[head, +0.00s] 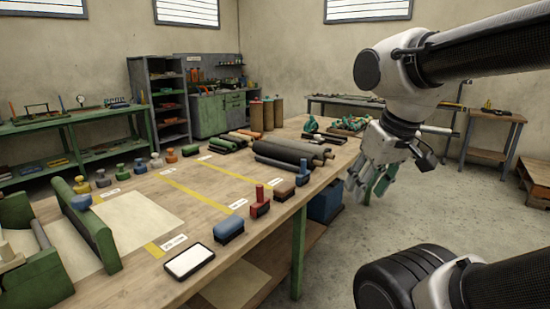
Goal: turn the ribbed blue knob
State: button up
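A blue knob (81,202) sits on top of the green side frame of a roller press (95,232) at the left front of the workbench. It is small here, and its ribs are hard to make out. My gripper (368,190) hangs beyond the bench's right edge, over the floor, far to the right of the knob. Its fingers point down and look spread, with nothing visible between them.
The wooden workbench (150,205) has a row of small handled stamps (140,166) and dark rolls (290,150). A red-handled stamp (260,203), a blue block (229,227) and a white-topped pad (189,260) line its near edge. Floor (450,215) at right is clear.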

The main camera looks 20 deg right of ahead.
aim_at(81, 202)
jog(key=u, duration=1.55)
jog(key=i+l+z, duration=0.15)
jog(key=z, duration=0.2)
jog(key=i+z, duration=0.5)
jog(key=z, duration=0.15)
